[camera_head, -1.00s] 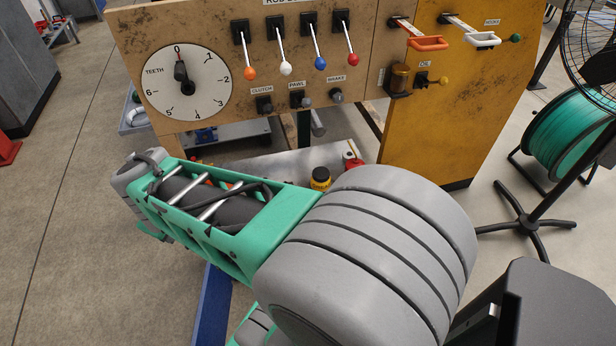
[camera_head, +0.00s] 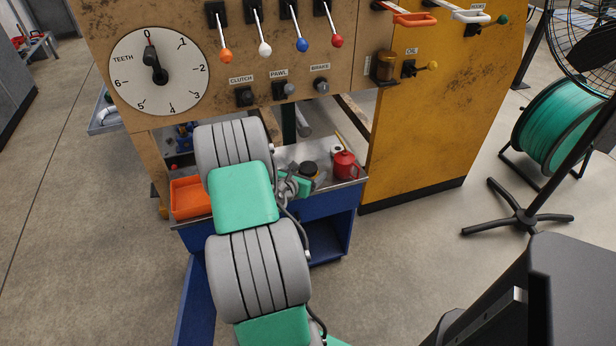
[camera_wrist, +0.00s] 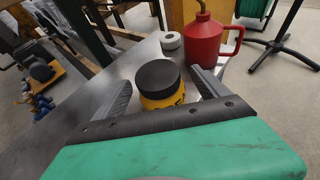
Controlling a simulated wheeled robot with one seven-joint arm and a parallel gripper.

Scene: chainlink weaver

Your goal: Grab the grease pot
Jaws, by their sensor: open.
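The grease pot, a yellow jar with a black lid, stands upright on the grey cart top in the wrist view (camera_wrist: 160,84). In the head view its dark lid (camera_head: 309,168) shows just beyond my gripper (camera_head: 298,184). In the wrist view my gripper (camera_wrist: 162,79) is open, with one grey finger on each side of the pot. The pot's lower part is partly hidden behind the gripper's black front edge. I cannot tell whether either finger touches it.
A red oil can (camera_head: 344,164) stands close to the pot's right. A white roll (camera_wrist: 171,41) lies behind it. An orange tray (camera_head: 188,199) sits at the left of the blue cart (camera_head: 325,205). The lever panel (camera_head: 285,80) rises behind the cart.

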